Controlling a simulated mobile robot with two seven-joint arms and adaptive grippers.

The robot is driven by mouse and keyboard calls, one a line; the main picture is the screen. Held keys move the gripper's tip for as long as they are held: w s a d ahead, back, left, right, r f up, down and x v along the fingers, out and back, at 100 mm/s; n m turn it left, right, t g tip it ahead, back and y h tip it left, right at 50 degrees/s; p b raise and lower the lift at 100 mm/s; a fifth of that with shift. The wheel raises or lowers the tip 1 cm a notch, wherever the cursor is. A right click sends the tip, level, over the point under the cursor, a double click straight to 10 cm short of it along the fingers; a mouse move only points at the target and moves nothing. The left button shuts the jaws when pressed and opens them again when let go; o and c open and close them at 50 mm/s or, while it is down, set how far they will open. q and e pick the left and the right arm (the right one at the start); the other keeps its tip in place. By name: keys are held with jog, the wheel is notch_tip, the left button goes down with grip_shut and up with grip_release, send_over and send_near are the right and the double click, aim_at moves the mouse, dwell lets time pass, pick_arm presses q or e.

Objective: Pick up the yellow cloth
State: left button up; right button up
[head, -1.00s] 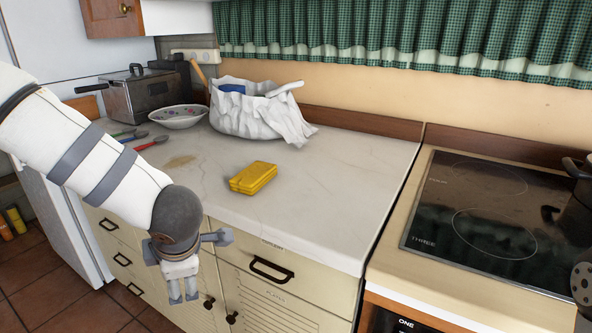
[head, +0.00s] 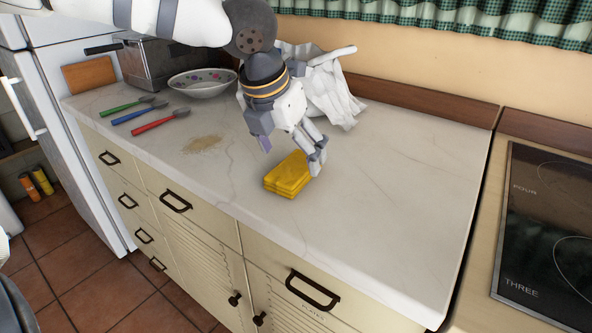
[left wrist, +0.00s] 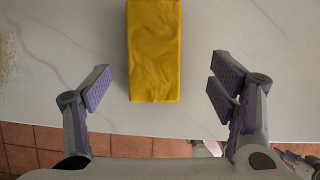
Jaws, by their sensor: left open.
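The yellow cloth (head: 288,176) lies folded in a small block on the white marbled worktop (head: 390,200), near its front edge. My left gripper (head: 290,152) is open above and just behind the cloth in the head view. One finger overlaps the cloth's right end in that view. In the left wrist view the cloth (left wrist: 154,50) lies between the lines of the two open fingers (left wrist: 160,90), mostly ahead of their tips. No contact with the cloth can be made out. My right gripper is not in view.
Green, blue and red spoons (head: 160,121) lie left of a brown crumb patch (head: 203,144). A patterned bowl (head: 200,83), a metal toaster-like box (head: 150,66) and a white bag (head: 335,95) stand behind. A black hob (head: 550,235) is at right. The worktop's right part is clear.

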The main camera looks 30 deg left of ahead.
aim_at(295, 166)
pick_arm(q)
jog(key=x, duration=0.5)
jog(key=shift+w+a+r, duration=0.1)
jog(key=shift+w+a, duration=0.3)
jog(key=c, duration=1.1)
notch_tip(295, 166, up, 3)
jog(key=shift+f, duration=0.1)
jog(key=s+d+r, duration=0.2)
jog(key=s+r, duration=0.1)
jog(key=s+d+r, duration=0.3)
jog(key=s, duration=0.1)
jog(key=s+d+r, duration=0.3)
jog(key=s+r, duration=0.1)
jog(key=shift+s+d+r, duration=0.1)
jog(key=shift+s+d, duration=0.05)
jog(key=shift+s, duration=0.1)
jog(key=shift+o, duration=0.5)
